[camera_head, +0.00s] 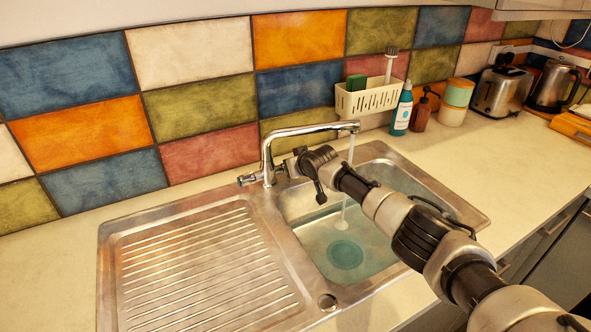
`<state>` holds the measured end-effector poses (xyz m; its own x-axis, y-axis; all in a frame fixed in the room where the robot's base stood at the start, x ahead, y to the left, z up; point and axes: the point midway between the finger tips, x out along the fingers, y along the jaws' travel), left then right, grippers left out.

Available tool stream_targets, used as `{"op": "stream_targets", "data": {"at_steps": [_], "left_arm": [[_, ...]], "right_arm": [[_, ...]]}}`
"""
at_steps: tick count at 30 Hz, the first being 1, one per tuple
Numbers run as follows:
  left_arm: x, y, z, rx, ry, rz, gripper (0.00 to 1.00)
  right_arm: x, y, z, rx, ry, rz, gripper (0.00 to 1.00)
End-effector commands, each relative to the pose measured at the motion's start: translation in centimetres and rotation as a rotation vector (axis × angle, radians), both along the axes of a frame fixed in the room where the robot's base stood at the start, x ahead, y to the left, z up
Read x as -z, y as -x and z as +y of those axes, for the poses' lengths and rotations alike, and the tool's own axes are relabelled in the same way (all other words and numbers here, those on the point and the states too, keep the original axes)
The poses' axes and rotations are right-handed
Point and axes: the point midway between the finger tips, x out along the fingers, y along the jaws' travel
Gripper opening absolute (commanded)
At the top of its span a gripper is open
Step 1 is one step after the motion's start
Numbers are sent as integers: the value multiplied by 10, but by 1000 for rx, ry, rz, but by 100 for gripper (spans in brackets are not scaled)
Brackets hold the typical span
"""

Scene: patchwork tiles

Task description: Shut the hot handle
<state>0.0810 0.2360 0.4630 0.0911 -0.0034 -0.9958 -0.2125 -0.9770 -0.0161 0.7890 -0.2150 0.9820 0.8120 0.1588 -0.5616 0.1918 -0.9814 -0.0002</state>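A chrome tap (268,155) stands behind the sink, and water runs from its spout into the right-hand basin. Its left handle (248,179) is in plain view, with a small bluish tint at its end. The handle on the tap's right side is mostly hidden by my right gripper (294,166). My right gripper reaches in from the lower right, over the basin, with its tip at or very near that right handle. I cannot tell whether it touches the handle or how its fingers are set. I cannot read which handle is hot. My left gripper is out of view.
The steel sink has a ribbed drainer (200,265) at left and a basin (350,245) with water in it. The space over the drainer is clear.

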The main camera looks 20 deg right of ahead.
Motion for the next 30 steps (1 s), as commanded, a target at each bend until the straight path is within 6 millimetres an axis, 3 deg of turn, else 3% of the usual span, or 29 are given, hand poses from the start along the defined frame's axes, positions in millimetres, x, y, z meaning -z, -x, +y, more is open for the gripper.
{"op": "stream_targets", "data": {"at_steps": [15, 16, 20, 30], "left_arm": [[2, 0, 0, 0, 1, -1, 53], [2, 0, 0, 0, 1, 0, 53], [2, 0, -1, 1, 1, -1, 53], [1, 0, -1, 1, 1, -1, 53]], "right_arm": [[0, -1, 0, 1, 6, 26, 4], [0, -1, 0, 1, 6, 26, 31], [0, -1, 0, 1, 6, 25, 51], [-1, 0, 0, 0, 5, 25, 53]]}}
